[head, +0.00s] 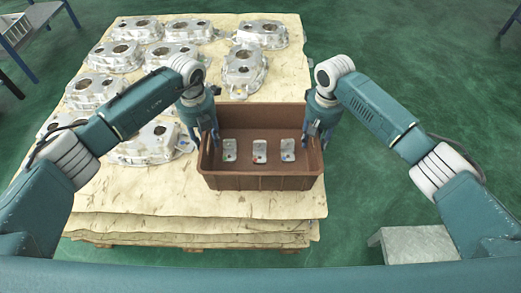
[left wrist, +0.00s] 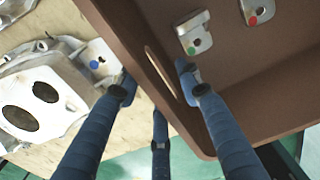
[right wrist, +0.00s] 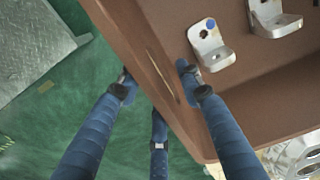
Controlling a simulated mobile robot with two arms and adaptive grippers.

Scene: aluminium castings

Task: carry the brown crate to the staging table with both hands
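The brown crate (head: 260,183) sits level on the near right part of the card-topped pallet stack. Three small metal brackets lie in it, marked green (head: 229,150), red (head: 260,151) and blue (head: 288,150). My left gripper (head: 211,137) is at its left wall and my right gripper (head: 316,138) at its right wall. In the left wrist view, the fingers (left wrist: 156,80) stand apart, on either side of the slotted wall (left wrist: 140,55). In the right wrist view, the fingers (right wrist: 156,78) straddle the other wall likewise. Both grippers look open. I cannot tell which surface is the staging table.
Several aluminium castings (head: 243,68) cover the back and left of the pallet stack (head: 190,225). A grey metal surface (head: 415,246) stands low at the near right. Blue-framed furniture shows at the upper left (head: 40,14). Green floor (head: 420,70) is free at right.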

